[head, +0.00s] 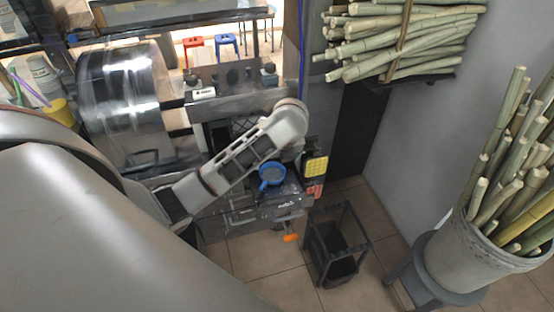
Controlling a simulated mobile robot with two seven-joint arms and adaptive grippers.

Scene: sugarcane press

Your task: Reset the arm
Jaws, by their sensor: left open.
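My left arm comes in from the left and reaches over the press. Its pale forearm rises to a rounded joint and then bends down. My left gripper (300,168) is below that joint, small and dark against the dark machine front. It is open, and I see nothing held in it. It is close to a blue round strainer-like piece (271,175) in the picture; I cannot tell whether they touch. My right gripper is not in view.
The metal press (125,95) stands behind my left arm. A dark bin in a frame (336,250) is on the tiled floor. A bucket of cane (480,248) stands on a stool at right. Cane bundles (400,35) lie on a wall shelf.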

